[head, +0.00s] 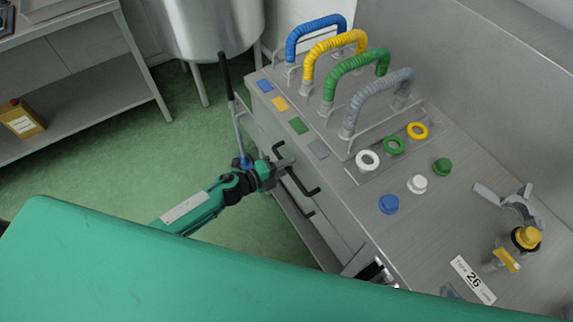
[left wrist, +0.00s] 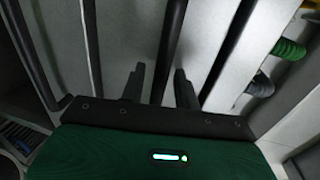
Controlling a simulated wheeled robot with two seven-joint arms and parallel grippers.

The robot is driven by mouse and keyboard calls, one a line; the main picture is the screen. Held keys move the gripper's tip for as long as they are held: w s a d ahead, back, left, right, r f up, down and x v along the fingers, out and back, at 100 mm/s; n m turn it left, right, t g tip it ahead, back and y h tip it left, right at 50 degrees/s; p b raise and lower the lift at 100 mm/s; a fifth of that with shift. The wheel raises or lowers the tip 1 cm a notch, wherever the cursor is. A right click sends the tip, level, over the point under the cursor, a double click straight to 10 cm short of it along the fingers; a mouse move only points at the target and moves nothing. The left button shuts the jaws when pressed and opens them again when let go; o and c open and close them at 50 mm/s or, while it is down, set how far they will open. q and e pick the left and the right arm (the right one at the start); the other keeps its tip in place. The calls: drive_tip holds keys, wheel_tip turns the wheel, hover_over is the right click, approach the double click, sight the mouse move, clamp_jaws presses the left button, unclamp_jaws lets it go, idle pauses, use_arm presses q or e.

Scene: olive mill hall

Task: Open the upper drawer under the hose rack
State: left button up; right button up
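The steel counter's front (head: 335,222) has dark bar handles below the hose rack (head: 345,135). The upper black handle (head: 302,187) shows beside my left gripper (head: 284,165), and another dark handle (head: 296,206) shows lower down. In the left wrist view my gripper's two fingers (left wrist: 160,88) are apart, with a dark bar (left wrist: 170,45) running between them. Gaps show on both sides of the bar; I cannot tell how deep it sits between the fingers. No drawer front visibly stands out.
The rack carries blue (head: 318,27), yellow (head: 333,42), green (head: 357,63) and grey (head: 378,92) hoses. Colored knobs and a yellow-handled valve (head: 527,238) are on the counter. A steel tank (head: 205,25) and shelf (head: 75,95) stand behind. Green floor (head: 160,150) is open at left.

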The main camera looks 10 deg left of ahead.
use_arm(q)
drive_tip(key=shift+w+d, duration=0.1)
clamp_jaws()
drive_tip(key=shift+f, duration=0.1)
drive_tip(key=f+v, duration=0.3)
drive_tip(key=v, duration=1.1)
drive_tip(key=s+a+f+b+v, duration=0.1)
drive_tip(key=f+v, duration=0.2)
drive_tip(key=v, duration=1.1)
drive_tip(key=shift+r, duration=0.1)
unclamp_jaws()
